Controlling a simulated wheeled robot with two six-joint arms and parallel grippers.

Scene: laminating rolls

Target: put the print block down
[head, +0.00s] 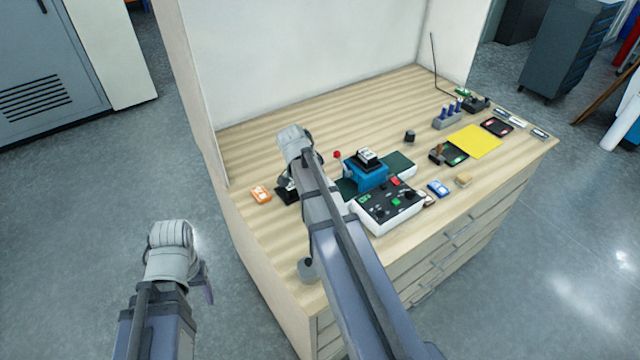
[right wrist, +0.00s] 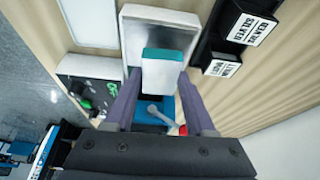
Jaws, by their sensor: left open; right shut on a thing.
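In the right wrist view my right gripper (right wrist: 162,88) is shut on the print block (right wrist: 163,72), a small white block with a teal edge. The block is between the two purple fingers, in front of a pale grey plate (right wrist: 150,28); I cannot tell whether they touch. In the head view my right arm reaches over the bench, and its wrist hides the fingers and the block. My left gripper (head: 205,284) is open and empty, low at the left, off the bench; only part of its fingers shows.
A blue press (head: 366,174) and a white control box (head: 388,208) stand close to my right arm. An orange block (head: 261,195) lies left of it. A black rack with white labels (right wrist: 243,28) is near the right gripper. A yellow sheet (head: 474,141) lies further right. The bench's back is clear.

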